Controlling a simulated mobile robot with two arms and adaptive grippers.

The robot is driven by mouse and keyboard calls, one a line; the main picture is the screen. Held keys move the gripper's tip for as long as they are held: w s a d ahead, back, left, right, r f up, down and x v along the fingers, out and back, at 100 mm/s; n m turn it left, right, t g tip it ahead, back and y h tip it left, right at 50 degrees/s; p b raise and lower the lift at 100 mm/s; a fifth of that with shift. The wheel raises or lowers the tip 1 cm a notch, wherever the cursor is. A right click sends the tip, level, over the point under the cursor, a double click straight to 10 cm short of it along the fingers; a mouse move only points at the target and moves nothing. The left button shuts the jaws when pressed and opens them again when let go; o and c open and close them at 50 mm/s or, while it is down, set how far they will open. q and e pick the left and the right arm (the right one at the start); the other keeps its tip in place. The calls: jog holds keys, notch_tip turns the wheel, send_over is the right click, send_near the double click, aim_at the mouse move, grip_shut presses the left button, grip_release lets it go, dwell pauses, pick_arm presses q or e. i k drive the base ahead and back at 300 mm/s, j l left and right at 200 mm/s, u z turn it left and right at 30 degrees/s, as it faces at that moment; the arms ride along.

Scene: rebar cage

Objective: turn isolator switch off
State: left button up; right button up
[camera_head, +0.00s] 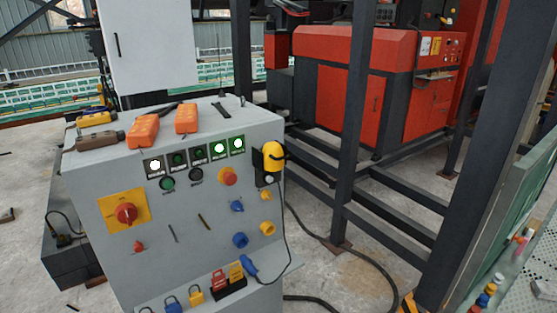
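The isolator switch is a red rotary knob (126,214) on a yellow square plate (107,206). It sits on the left part of the sloping front of a grey control cabinet (190,265). The knob's exact pointing direction is too small to read. A smaller red knob (138,246) is below it. Nothing covers the switch. Neither of my grippers shows in the head view.
Orange handheld boxes (143,131) lie on the cabinet top. Lit indicators, buttons and a yellow plug (272,154) are at its right. Padlocks (196,294) line the lower ledge. A dark steel post (352,120) and a cable (350,262) are to the right.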

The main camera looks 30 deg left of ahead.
aim_at(126, 214)
jog(key=u, duration=1.65)
